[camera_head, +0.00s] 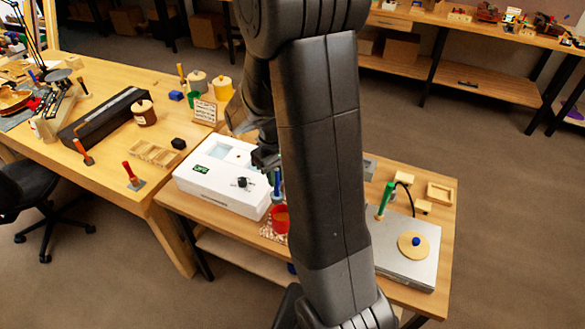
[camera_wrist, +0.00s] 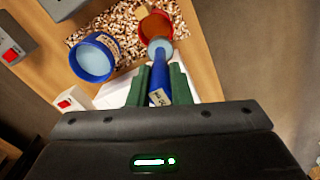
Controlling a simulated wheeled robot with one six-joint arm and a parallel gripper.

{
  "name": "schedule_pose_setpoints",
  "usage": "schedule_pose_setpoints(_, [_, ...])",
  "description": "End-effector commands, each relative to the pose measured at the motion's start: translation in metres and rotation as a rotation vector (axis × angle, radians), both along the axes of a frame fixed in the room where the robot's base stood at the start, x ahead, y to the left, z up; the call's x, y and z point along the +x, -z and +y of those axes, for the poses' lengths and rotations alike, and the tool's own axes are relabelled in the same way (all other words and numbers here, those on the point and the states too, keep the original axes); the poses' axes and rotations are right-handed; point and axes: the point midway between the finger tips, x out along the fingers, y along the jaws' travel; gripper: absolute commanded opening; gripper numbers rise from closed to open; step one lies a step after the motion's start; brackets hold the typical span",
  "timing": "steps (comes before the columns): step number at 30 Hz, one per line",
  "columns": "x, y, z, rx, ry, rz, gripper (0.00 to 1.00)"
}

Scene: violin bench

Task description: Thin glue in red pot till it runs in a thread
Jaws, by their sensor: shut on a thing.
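The red pot (camera_wrist: 155,24) stands on a speckled mat in the wrist view, near the top. In the head view the red pot (camera_head: 281,222) sits beside the white box, partly hidden by my arm. My gripper (camera_wrist: 160,82) is shut on a blue-handled tool (camera_wrist: 159,88) with a small label I cannot read. The tool's round pale-blue end overlaps the red pot's near rim in the wrist view; I cannot tell whether it touches. The tool's blue handle (camera_head: 277,182) shows upright in the head view. The glue inside the pot cannot be made out clearly.
A blue pot (camera_wrist: 93,58) with pale-blue contents stands left of the red pot on the speckled mat (camera_wrist: 127,25). The white box (camera_head: 212,188) with a green display is left of my gripper. A grey plate (camera_head: 420,262) with a round wooden disc lies right of my arm.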

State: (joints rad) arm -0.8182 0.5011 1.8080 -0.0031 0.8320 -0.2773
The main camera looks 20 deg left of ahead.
Motion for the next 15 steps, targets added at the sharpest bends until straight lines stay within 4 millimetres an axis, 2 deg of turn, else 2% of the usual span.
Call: schedule_pose_setpoints(15, [0.001, 0.04, -0.003, 0.03, 0.005, 0.013, 0.0])
